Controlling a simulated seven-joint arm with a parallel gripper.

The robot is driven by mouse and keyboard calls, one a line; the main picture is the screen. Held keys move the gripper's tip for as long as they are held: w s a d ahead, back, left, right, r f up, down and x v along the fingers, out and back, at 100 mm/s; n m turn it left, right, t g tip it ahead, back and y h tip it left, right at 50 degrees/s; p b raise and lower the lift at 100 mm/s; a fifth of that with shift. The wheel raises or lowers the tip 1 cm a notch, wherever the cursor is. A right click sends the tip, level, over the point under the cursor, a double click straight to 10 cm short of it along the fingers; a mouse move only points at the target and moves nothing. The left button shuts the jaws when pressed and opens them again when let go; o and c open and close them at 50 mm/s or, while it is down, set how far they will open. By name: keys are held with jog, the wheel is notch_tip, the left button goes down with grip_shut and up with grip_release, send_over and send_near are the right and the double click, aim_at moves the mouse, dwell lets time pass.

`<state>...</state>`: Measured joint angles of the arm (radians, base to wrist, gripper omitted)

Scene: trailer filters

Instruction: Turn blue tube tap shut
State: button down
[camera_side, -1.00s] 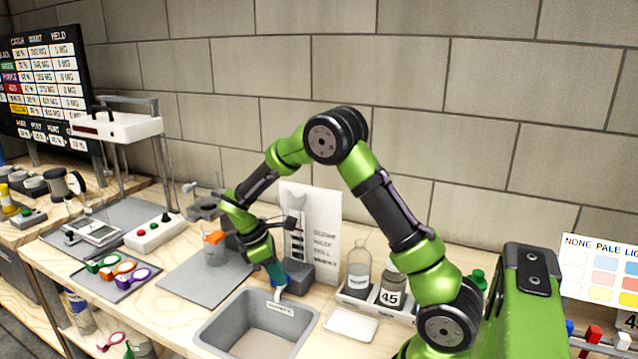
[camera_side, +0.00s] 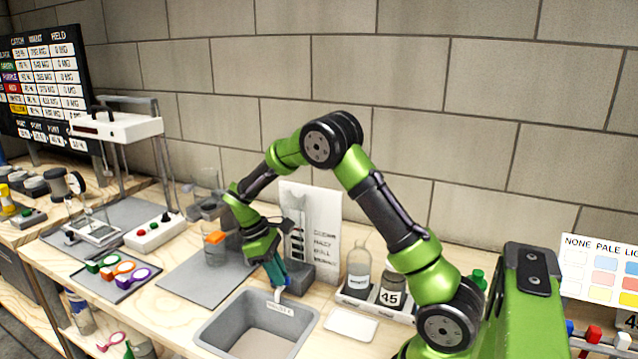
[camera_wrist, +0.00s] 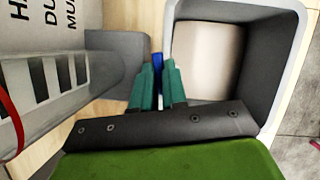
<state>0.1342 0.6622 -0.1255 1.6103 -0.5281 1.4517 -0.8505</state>
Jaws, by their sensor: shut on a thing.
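My gripper (camera_side: 277,274) reaches down in front of the grey block by the white chart, at the back edge of the sink. In the wrist view its teal fingers (camera_wrist: 157,85) are shut on a blue piece, the blue tube tap (camera_wrist: 157,62), which shows only as a small strip between and beyond the fingertips. In the side view a bit of blue (camera_side: 287,281) shows beside the fingers. A short white spout (camera_side: 278,294) hangs below it towards the sink. The fingers hide most of the tap, so I cannot tell its handle's angle.
The grey sink (camera_side: 213,335) lies just in front of my gripper. The white chart panel (camera_side: 325,215) stands behind. Bottles in a tray (camera_side: 345,296) stand to the right. A beaker with orange (camera_side: 215,250) sits on the grey mat (camera_side: 190,283) at the left.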

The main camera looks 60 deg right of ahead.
jog(key=c, duration=1.2)
grip_release()
jog(key=shift+o, duration=0.2)
